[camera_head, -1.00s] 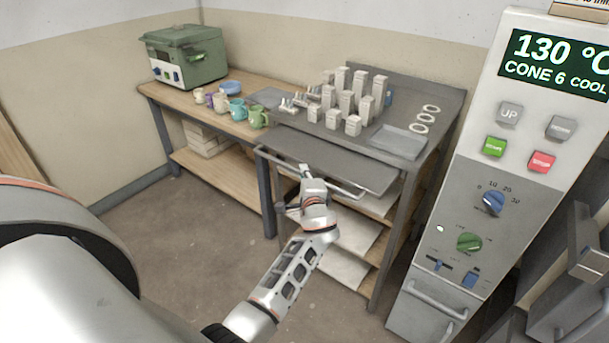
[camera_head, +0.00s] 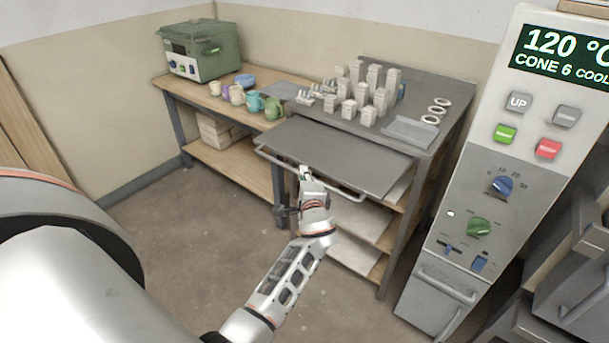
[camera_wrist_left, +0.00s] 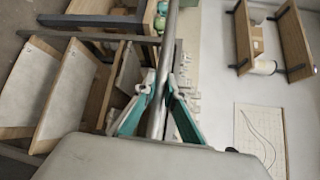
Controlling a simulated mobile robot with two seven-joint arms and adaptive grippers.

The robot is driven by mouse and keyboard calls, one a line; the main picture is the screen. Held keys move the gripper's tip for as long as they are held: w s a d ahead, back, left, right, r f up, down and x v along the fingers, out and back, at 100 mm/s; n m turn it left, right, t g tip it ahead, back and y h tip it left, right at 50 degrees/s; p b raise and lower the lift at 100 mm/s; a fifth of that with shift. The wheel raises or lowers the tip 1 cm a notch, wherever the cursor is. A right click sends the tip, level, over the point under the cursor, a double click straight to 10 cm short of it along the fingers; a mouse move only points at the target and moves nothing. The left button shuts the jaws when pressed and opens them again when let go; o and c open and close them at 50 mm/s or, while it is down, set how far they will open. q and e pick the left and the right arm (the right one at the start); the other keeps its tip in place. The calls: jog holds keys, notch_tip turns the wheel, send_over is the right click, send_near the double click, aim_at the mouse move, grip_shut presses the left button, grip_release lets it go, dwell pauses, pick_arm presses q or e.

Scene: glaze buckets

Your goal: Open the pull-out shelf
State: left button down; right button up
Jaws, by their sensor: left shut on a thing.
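The pull-out shelf (camera_head: 335,153) is a dark grey flat panel under the grey metal worktop, and it sticks out from the front of the bench. A metal bar handle (camera_head: 268,157) runs along its front edge. My left gripper (camera_head: 305,174) is at the middle of this handle. In the left wrist view the bar (camera_wrist_left: 160,95) passes between the two fingers of the left gripper (camera_wrist_left: 157,92), which are shut on it. The shelf top is bare. My right gripper is not in view.
White posts (camera_head: 370,90) and a grey tray (camera_head: 408,132) stand on the metal worktop (camera_head: 440,85). Mugs (camera_head: 255,102) and a green kiln-like box (camera_head: 200,50) are on the wooden bench at left. A control panel (camera_head: 480,150) stands at right. Open floor lies in front.

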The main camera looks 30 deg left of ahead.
pick_arm(q)
jog(key=c, duration=2.1)
grip_release()
jog(key=v, duration=0.7)
jog(key=shift+s+d+r, duration=0.1)
jog(key=shift+s+d, duration=0.05)
jog(key=shift+s, duration=0.05)
jog(key=s+d+f+n+h, duration=0.1)
jog(key=s+d+f+h, duration=0.35)
jog(key=f, duration=0.35)
jog(key=s+d+f+n+h, duration=0.1)
jog(key=s+d+f+h, duration=0.2)
jog(key=s+f, duration=0.35)
jog(key=s+d+f+n+h, duration=0.1)
jog(key=s+d+f+h, duration=0.1)
jog(key=s, duration=0.3)
jog(key=s+d+f+n+g+h, duration=0.1)
jog(key=s+d+f+n+h, duration=0.1)
jog(key=s+d, duration=0.2)
jog(key=s+d+f+n+h, duration=0.2)
jog(key=s+d, duration=0.1)
jog(key=s, duration=0.3)
jog(key=shift+d+g, duration=0.3)
jog(key=shift+d, duration=0.1)
